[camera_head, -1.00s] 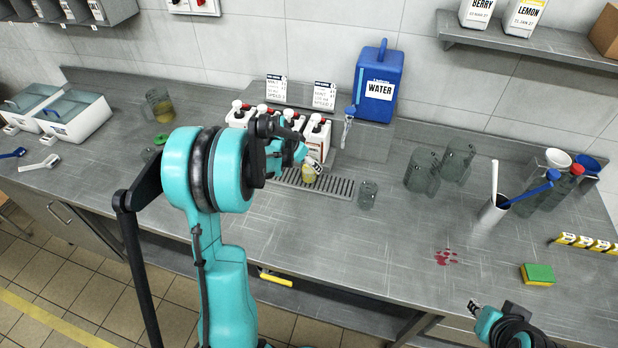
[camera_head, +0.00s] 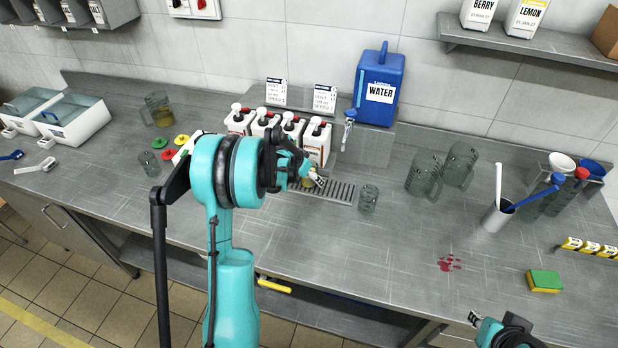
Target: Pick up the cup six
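My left gripper (camera_head: 316,180) is over the drip grate below the dispensers. A small cup with yellowish content (camera_head: 307,183) is beside its fingertips, mostly hidden by the gripper; I cannot tell if they touch or if the fingers are closed. An empty small glass cup (camera_head: 368,198) stands just right of the grate. Another small glass cup (camera_head: 149,164) stands at the left, beside my arm. No number is readable on any cup. My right gripper (camera_head: 474,318) is low at the front right edge, apart from the cups; its finger opening is unclear.
White pump dispensers (camera_head: 317,143) stand behind the grate (camera_head: 340,191). A blue water tank (camera_head: 378,88) is behind them. Two glass pitchers (camera_head: 424,176) and a utensil holder (camera_head: 496,217) stand right. A sponge (camera_head: 544,281) and red spill (camera_head: 449,262) lie at front right; the counter centre is clear.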

